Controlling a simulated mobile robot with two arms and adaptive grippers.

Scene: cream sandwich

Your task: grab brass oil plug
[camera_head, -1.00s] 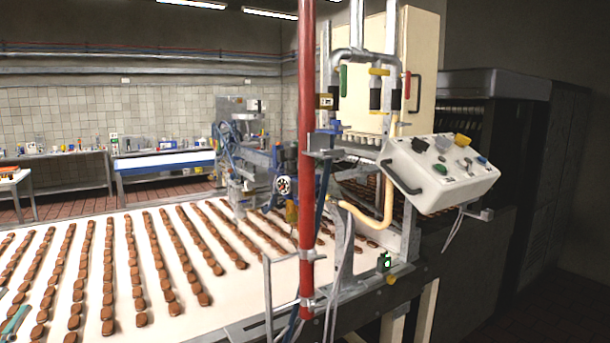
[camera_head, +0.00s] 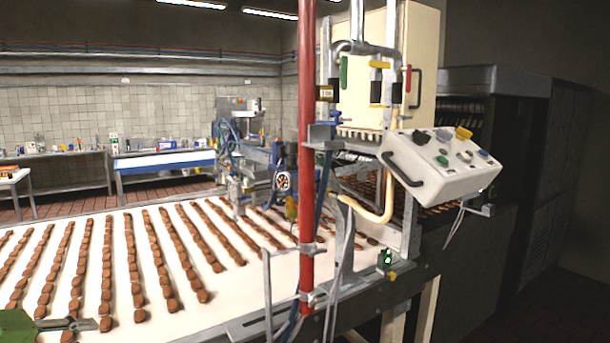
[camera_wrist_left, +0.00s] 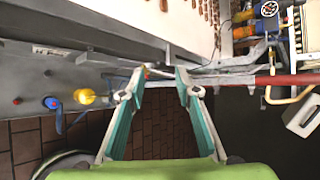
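I cannot pick out a brass oil plug for certain. A small yellow piece (camera_head: 392,277) sits by the green-lit box on the machine's side in the head view, too small to identify. My left gripper shows at the lower left of the head view (camera_head: 90,323), over the biscuit belt's near edge. In the left wrist view, my left gripper (camera_wrist_left: 159,75) has its teal-lined fingers spread, with nothing clearly held between them. A yellow knob (camera_wrist_left: 85,96) is left of the fingers there, beside a blue button (camera_wrist_left: 52,103). My right gripper is not in view.
A white belt (camera_head: 255,282) carries several rows of brown biscuits. A red upright pipe (camera_head: 307,150) stands before the machine. A white control box (camera_head: 435,175) with buttons juts out at right. Brown floor tiles (camera_wrist_left: 165,128) show below the left gripper.

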